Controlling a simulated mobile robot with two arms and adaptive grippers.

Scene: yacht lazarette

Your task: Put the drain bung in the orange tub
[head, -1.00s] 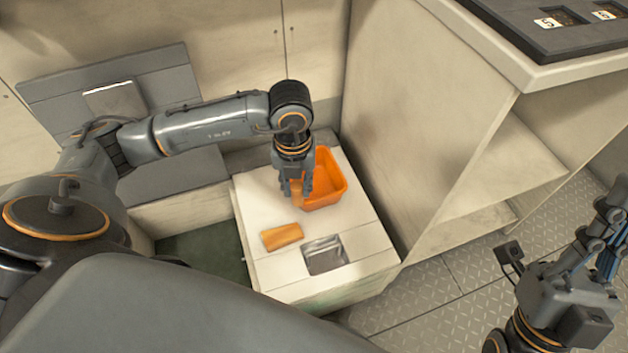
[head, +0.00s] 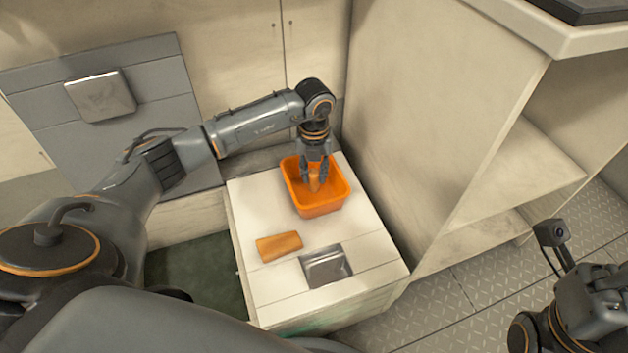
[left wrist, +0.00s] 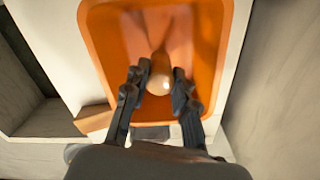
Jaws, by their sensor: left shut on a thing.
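The orange tub (head: 318,208) stands on the white locker top, towards the back right. My left gripper (head: 315,180) points down into the tub, shut on the drain bung (head: 314,185), a tan, tapered piece with a rounded pale end. In the left wrist view the bung (left wrist: 159,80) sits between the two dark fingers (left wrist: 158,88), inside the outline of the tub (left wrist: 96,42). I cannot tell whether the bung touches the tub floor. My right gripper (head: 598,285) is partly in view at the lower right; its fingers are not clear.
A tall open shelf unit (head: 440,130) stands close on the right. The locker top left of the tub is clear.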

